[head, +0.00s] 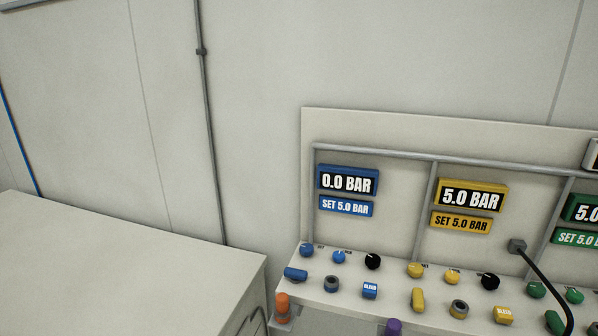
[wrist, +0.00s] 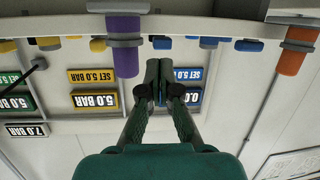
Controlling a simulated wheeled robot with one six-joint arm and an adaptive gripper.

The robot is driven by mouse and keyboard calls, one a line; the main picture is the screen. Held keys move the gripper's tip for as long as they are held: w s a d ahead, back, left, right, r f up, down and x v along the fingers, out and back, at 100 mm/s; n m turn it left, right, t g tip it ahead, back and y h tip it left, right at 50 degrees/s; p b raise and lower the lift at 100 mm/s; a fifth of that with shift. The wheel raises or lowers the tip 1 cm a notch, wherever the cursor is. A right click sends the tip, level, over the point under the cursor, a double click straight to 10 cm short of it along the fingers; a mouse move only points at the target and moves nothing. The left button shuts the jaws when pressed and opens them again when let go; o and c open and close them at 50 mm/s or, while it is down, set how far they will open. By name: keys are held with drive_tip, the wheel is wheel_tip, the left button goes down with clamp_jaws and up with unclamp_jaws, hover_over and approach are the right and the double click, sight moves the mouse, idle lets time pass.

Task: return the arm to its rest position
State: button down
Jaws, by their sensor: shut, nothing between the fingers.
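My gripper (wrist: 158,68) shows in the wrist view, green with dark joints. Its two fingers are together and nothing is between them. The fingers reach over the front of the blue panel section, partly covering its 0.0 BAR display (wrist: 191,99) and its SET 5.0 BAR plate (wrist: 188,74). The wrist view is upside down. I cannot tell whether the fingertips touch anything. My arm and gripper do not show in the head view.
The panel's sloped desk (head: 335,290) carries blue, yellow and green knobs. An orange cylinder (head: 282,307) and a purple cylinder (head: 393,327) stick out at its front. A black cable (head: 545,277) hangs at the right. A bare cabinet top (head: 130,255) lies left.

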drive_tip(key=s+d+f+n+y, duration=0.15)
drive_tip(key=s+f, duration=0.35)
drive_tip(key=s, duration=0.5)
drive_tip(key=s+f+n+y, duration=0.1)
drive_tip(key=s+f+y, duration=0.1)
drive_tip(key=s+f, duration=0.55)
drive_tip(key=v, duration=2.3)
drive_tip(key=shift+d+m, duration=0.35)
drive_tip(key=shift+m, duration=0.1)
drive_tip(key=shift+f, duration=0.1)
idle(0.6)
